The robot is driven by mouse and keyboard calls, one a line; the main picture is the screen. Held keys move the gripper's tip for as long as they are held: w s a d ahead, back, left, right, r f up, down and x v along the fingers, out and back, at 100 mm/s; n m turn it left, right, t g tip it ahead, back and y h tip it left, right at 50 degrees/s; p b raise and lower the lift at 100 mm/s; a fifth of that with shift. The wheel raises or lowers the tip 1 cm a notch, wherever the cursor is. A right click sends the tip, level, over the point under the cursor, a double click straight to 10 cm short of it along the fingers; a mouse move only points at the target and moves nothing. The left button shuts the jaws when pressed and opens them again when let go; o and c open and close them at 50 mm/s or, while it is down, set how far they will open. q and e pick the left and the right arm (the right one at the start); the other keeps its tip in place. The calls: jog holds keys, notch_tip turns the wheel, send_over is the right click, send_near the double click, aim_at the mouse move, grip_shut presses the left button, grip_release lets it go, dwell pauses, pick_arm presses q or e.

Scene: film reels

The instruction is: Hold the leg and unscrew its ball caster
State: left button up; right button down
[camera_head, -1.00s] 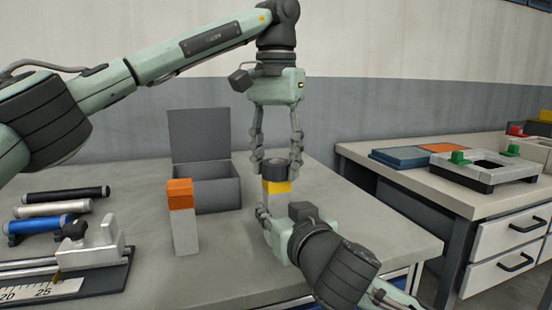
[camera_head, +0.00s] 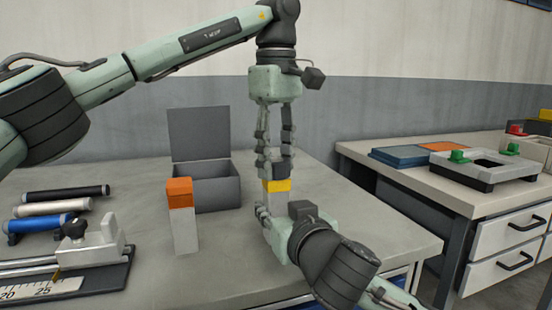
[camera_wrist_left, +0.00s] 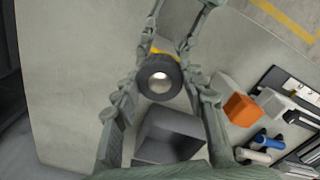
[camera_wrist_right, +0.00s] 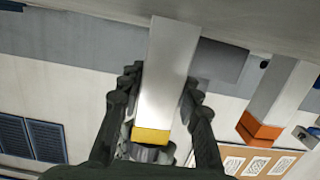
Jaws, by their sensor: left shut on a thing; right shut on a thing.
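The leg (camera_head: 279,203), a pale grey square post with a yellow band (camera_head: 277,185) at its top, stands upright over the table. Its ball caster (camera_wrist_left: 159,77), a dark ring around a shiny ball, sits at the yellow end. My left gripper (camera_head: 276,172) points straight down and is shut on the caster. My right gripper (camera_wrist_right: 162,85) comes from the front and is shut on the leg's sides below the yellow band; in the right wrist view the leg (camera_wrist_right: 168,70) lies between its fingers. The head view mostly hides the caster behind the left fingers.
A second post with an orange top (camera_head: 180,195) stands to the left. Behind is an open grey box (camera_head: 212,190). Rollers (camera_head: 62,207) and a ruler fixture (camera_head: 95,250) fill the table's left side. A side bench (camera_head: 400,185) stands at right.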

pick_arm(q)
jog(key=n, duration=1.9)
jog(key=shift+r+n, duration=0.1)
jog(key=shift+n, duration=0.3)
jog(key=n, duration=1.4)
jog(key=shift+n, duration=0.3)
jog(key=n, duration=0.3)
